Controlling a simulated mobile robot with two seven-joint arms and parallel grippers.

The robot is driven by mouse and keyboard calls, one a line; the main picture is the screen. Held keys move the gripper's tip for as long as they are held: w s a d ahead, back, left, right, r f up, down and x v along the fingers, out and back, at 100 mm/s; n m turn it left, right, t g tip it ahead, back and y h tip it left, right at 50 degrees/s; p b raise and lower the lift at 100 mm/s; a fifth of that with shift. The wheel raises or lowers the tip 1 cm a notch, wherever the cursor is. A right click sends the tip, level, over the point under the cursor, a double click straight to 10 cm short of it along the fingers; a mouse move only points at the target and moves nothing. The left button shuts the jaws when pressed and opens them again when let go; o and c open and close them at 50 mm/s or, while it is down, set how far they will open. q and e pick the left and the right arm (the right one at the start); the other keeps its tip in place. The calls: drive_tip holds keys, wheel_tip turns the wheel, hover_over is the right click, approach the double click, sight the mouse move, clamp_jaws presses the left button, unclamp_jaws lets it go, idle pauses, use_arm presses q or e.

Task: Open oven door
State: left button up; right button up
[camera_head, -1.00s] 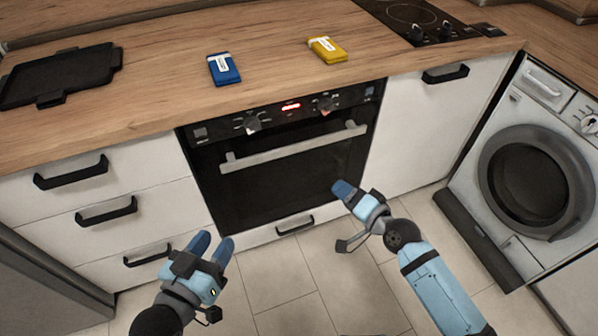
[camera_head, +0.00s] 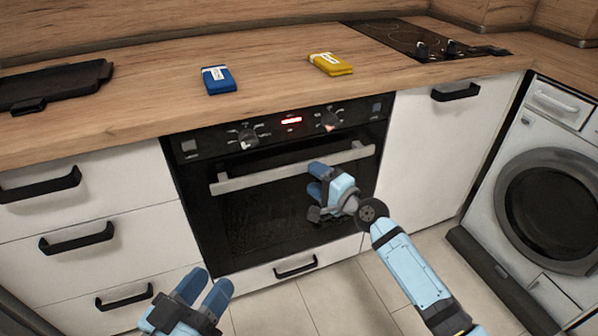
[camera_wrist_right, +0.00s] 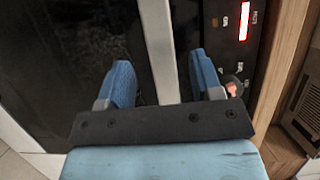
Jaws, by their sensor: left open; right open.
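The black built-in oven has a shut door (camera_head: 245,215) with a long silver bar handle (camera_head: 250,178) across its top. My right gripper (camera_head: 316,180) is in front of the door, close to the right part of the handle. In the right wrist view the handle (camera_wrist_right: 157,45) runs between the two open blue fingers of my right gripper (camera_wrist_right: 165,78), with gaps at both sides; contact cannot be told. My left gripper (camera_head: 205,288) is open and empty, low in front of the white drawers at the lower left of the head view.
Oven knobs (camera_head: 249,138) and a red display (camera_head: 291,120) sit above the handle. A blue box (camera_head: 219,80) and a yellow box (camera_head: 330,64) lie on the wooden counter (camera_head: 130,95). White drawers (camera_head: 90,190) are at left, a washing machine (camera_head: 555,205) at right.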

sight(301, 170)
use_arm(q)
wheel_tip(301, 170, down, 2)
drive_tip(key=shift+d+f+g+b, duration=0.15)
drive_tip(key=shift+f+g+b, duration=0.1)
drive_tip(key=shift+g+b, duration=0.35)
use_arm(e)
drive_tip(key=x, duration=0.6)
drive_tip(key=shift+w+a, duration=0.1)
drive_tip(key=shift+c, duration=0.4)
clamp_jaws()
